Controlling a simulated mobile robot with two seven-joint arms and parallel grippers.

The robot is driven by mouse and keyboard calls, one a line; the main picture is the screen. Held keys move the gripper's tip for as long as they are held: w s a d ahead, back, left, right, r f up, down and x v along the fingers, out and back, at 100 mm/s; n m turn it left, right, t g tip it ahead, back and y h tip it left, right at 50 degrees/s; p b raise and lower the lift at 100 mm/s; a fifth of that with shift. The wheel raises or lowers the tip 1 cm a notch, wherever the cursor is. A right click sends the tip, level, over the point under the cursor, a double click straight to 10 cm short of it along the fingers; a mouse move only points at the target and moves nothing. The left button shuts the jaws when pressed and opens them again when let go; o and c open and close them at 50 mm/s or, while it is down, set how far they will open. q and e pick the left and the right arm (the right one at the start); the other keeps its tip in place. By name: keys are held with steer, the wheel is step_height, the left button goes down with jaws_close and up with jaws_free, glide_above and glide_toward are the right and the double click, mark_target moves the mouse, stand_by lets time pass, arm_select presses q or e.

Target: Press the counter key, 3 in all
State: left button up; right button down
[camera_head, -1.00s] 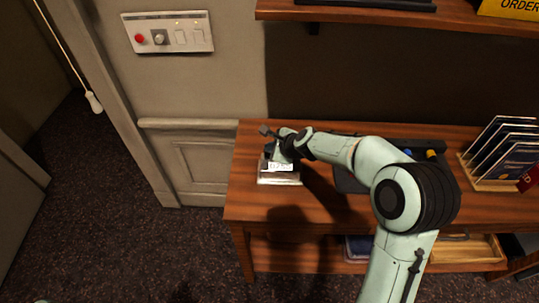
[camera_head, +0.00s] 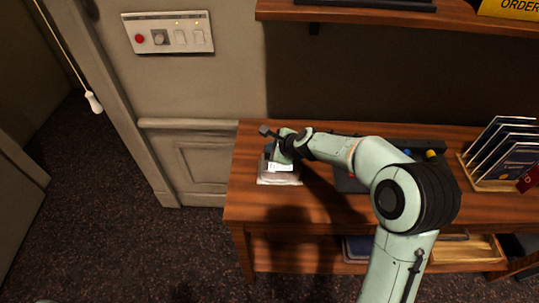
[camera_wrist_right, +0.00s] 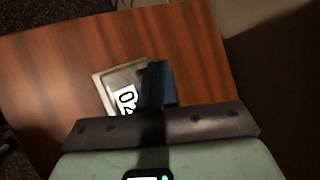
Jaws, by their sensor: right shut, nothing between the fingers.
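The counter (camera_head: 279,180) is a pale, silvery box with a white number display, on the left part of the wooden desk. It also shows in the right wrist view (camera_wrist_right: 108,84), where a 0 and part of another digit can be read; the fingers hide the rest. My right gripper (camera_head: 270,153) is over the back of the counter, shut and empty. In the right wrist view its dark blue fingers (camera_wrist_right: 157,86) overlap the counter's right side. The key is hidden, and I cannot tell whether the fingertips touch it. My left gripper is out of view.
The desk (camera_head: 252,207) has bare wood left of and in front of the counter. A dark tray (camera_head: 347,181) lies behind my right arm. A rack of cards (camera_head: 500,155) stands at the right. A wall panel with switches (camera_head: 168,33) and a shelf (camera_head: 390,16) are above.

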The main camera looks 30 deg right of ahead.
steer(key=shift+f, duration=0.15)
stand_by(0.4)
steer(key=shift+f+b, duration=0.3)
steer(key=shift+f+b, duration=0.45)
steer(key=shift+f, duration=0.1)
stand_by(0.6)
steer(key=shift+r, duration=0.15)
steer(key=shift+r+p, duration=0.8)
steer(key=shift+p, duration=0.05)
